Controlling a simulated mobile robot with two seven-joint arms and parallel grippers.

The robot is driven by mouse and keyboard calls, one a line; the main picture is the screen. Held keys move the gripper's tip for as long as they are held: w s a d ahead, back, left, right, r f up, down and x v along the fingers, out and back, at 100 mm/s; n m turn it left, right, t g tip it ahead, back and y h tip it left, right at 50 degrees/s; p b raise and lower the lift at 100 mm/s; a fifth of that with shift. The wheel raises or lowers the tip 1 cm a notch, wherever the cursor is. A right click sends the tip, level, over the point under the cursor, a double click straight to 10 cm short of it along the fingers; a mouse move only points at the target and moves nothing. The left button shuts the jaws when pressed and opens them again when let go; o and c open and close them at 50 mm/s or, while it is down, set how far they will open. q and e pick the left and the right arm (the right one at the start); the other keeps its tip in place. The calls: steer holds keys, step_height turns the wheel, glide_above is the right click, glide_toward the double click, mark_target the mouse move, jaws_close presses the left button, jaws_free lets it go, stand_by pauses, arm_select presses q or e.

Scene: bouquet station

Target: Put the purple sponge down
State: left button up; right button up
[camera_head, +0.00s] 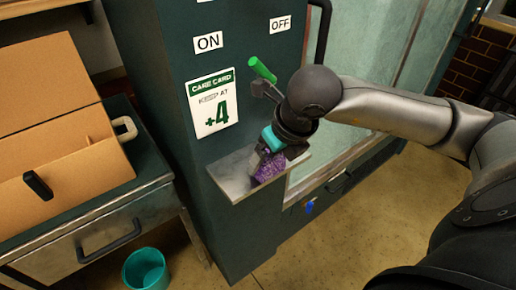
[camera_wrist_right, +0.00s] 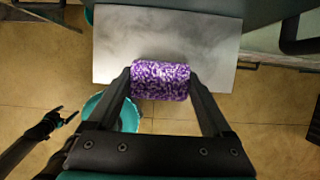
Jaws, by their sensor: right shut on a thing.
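The purple sponge (camera_head: 268,168) is a speckled purple block, and it also shows in the right wrist view (camera_wrist_right: 160,80). My right gripper (camera_head: 270,152) is shut on it, with one dark finger at each end of the sponge in the right wrist view (camera_wrist_right: 160,88). The sponge is at the front edge of a grey metal shelf (camera_head: 231,181) on the dark green cabinet. I cannot tell whether it touches the shelf. My left gripper (camera_wrist_right: 62,116) shows only in the right wrist view, at the left, its fingers apart and empty.
A green handle (camera_head: 262,69) sticks out of the cabinet above my right gripper. A care card (camera_head: 212,103) is on the cabinet front. A teal bin (camera_head: 146,271) stands on the floor. An open cardboard box (camera_head: 75,175) sits on a drawer unit at left. The shelf's left part is bare.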

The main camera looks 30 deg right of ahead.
steer(key=shift+w+a, duration=0.1)
steer(key=shift+w, duration=0.4)
steer(key=shift+w+a+f+p, duration=0.15)
steer(key=shift+w+p, duration=0.3)
steer(key=shift+w, duration=1)
arm_select(q)
steer(key=s+d, duration=0.1)
steer(key=s+d+r, duration=0.1)
steer(key=shift+s+g, duration=0.3)
steer(key=shift+f, duration=0.15)
arm_select(e)
steer(key=shift+f, duration=0.1)
